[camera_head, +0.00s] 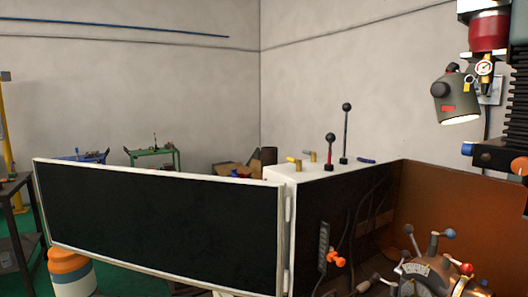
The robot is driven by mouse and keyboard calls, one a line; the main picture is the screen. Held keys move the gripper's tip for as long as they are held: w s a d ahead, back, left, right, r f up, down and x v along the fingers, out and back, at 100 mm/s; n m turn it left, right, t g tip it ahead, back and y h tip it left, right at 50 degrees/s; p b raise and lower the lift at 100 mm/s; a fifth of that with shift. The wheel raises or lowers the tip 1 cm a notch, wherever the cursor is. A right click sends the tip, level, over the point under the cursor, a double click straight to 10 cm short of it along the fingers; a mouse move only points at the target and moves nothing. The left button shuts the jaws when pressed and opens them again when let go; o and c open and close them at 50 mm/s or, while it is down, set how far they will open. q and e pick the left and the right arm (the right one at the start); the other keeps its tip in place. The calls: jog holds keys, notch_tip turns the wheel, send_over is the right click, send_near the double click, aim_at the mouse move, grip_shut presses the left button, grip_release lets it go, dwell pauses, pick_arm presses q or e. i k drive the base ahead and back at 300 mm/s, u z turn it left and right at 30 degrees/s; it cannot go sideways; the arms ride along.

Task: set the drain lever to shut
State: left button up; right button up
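No lever here carries a label that I can read, so I cannot tell which is the drain lever. On the white cabinet top (318,173) stand a lever with a red lower part and dark knob (330,150) and a taller black lever with a dark knob (345,132), both upright. Two small yellow handles, a left one (293,160) and a right one (309,154), and a dark blue handle (366,160) are on the same top. Inside the enclosure an orange handle (335,259) sits beside a slotted grey strip (323,245). Neither gripper is in view.
An open dark door panel (160,222) with a white frame spans the left front. The chuck with colored knobs (430,268) is at bottom right. A lamp (456,98) hangs at upper right. An orange and white container (70,271) stands at lower left.

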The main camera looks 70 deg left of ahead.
aim_at(331, 137)
jog(key=u, duration=2.3)
